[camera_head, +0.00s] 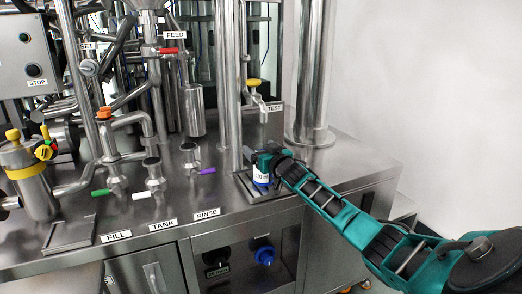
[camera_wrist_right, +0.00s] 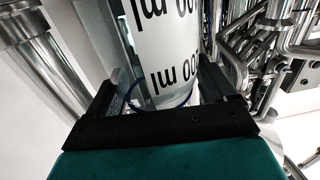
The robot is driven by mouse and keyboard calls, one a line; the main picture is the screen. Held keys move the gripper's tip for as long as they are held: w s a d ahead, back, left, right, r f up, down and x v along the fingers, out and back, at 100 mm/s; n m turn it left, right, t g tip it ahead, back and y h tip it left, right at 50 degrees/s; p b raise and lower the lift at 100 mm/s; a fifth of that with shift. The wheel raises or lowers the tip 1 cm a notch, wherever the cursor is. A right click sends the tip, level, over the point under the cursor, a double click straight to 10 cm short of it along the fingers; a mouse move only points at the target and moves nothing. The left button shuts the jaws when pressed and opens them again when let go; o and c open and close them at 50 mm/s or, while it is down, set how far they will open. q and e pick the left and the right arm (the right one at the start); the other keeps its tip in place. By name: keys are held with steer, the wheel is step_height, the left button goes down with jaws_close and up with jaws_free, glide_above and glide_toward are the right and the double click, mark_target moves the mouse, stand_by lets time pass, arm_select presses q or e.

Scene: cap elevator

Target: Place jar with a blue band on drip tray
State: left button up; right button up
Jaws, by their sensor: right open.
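The jar with a blue band (camera_head: 261,179) stands upright at the TEST station, over the small drip tray (camera_head: 243,187) there. The right fingers hide its upper part in the head view. In the right wrist view the jar (camera_wrist_right: 172,50) shows a white label with black print, and a blue ring near the gripper. My right gripper (camera_head: 259,156) is open, with its fingers on either side of the jar; it also shows in the right wrist view (camera_wrist_right: 158,90). I cannot tell whether a finger touches the jar. My left gripper is not in view.
A tap with a yellow handle (camera_head: 254,83) hangs above the jar, beside a steel pipe (camera_head: 229,100). Taps with green, white and purple handles stand to the left. Another flat tray (camera_head: 69,235) lies at the front left. The counter right of the jar is clear.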

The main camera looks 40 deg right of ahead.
mark_target(255, 82)
step_height(255, 82, up, 19)
steer(key=p, duration=0.4)
steer(key=shift+r+p, duration=0.2)
steer(key=shift+p, duration=0.1)
steer(key=shift+r, duration=0.2)
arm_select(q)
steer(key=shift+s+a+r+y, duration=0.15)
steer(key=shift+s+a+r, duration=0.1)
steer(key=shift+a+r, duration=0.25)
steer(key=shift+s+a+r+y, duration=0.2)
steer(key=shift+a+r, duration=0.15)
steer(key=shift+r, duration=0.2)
arm_select(e)
steer(key=shift+r, duration=0.15)
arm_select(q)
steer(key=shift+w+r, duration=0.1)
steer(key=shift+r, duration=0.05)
